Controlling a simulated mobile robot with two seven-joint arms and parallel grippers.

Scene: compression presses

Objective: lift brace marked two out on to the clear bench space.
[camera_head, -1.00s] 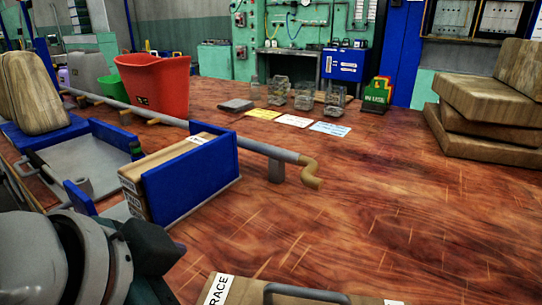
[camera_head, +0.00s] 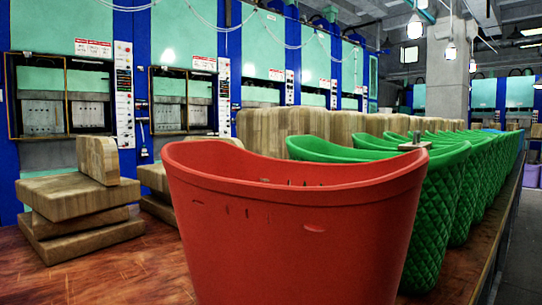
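No brace marked two shows in the head view at this moment. The wooden bench (camera_head: 110,275) shows at the lower left, with its reddish top bare in front of a stack of wood-patterned blocks. Neither of my grippers is in view, so I cannot see what they hold.
A large red bin (camera_head: 290,235) fills the near middle and hides the bench behind it. A row of green quilted bins (camera_head: 435,215) runs back along the right edge. Stacked wood-patterned blocks (camera_head: 75,190) stand left. Presses (camera_head: 185,100) line the back wall.

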